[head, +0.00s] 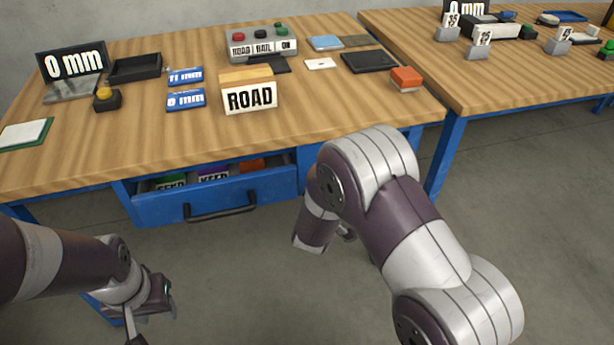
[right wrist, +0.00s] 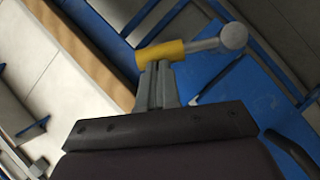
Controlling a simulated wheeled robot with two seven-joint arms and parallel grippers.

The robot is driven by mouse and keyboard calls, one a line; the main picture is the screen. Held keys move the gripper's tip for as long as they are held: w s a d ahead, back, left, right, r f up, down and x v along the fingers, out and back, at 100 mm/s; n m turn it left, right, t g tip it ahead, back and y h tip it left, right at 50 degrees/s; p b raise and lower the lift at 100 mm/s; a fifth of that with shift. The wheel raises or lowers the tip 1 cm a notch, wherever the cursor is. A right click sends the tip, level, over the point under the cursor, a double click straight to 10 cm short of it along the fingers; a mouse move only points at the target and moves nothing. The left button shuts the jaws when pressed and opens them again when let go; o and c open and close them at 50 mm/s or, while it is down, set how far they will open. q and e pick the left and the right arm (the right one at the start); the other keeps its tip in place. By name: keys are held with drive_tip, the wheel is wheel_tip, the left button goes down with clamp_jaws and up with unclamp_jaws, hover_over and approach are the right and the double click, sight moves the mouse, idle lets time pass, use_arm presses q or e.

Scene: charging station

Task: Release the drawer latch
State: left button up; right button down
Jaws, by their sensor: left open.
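The blue drawer (head: 160,208) under the near table stands partly open, with a dark bar handle (head: 220,213). In the right wrist view, a latch lever with a yellow sleeve (right wrist: 163,52) and a round grey knob lies across the tips of my right gripper (right wrist: 158,72). Its fingers are close together and appear shut, with the tips at the sleeve; I cannot tell whether they touch it. In the head view my right arm hides the latch and most of that gripper. My left gripper (head: 155,298) is open and empty, low at the left, apart from the drawer.
Coloured labelled items lie inside the drawer. A second table (head: 490,85) stands at the right. Grey floor (head: 250,270) is clear before the drawer.

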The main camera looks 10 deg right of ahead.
use_arm(q)
drive_tip(key=shift+d+r+p, duration=0.2)
drive_tip(key=shift+r+p, duration=0.55)
drive_tip(key=shift+r, duration=0.4)
use_arm(e)
drive_tip(key=shift+w+d+f+m+g+y, duration=0.15)
drive_tip(key=shift+d+f+m+y, duration=0.3)
drive_tip(key=shift+d, duration=0.35)
drive_tip(key=shift+w+d+f+m+g+y, duration=0.1)
drive_tip(key=shift+d+f+m+y, duration=0.35)
drive_tip(key=shift+d, duration=0.35)
drive_tip(key=shift+w+d+f+m+g+y, duration=0.15)
drive_tip(key=shift+d+f+m+y, duration=0.3)
drive_tip(key=shift+d, duration=0.35)
drive_tip(key=shift+s+d, duration=0.1)
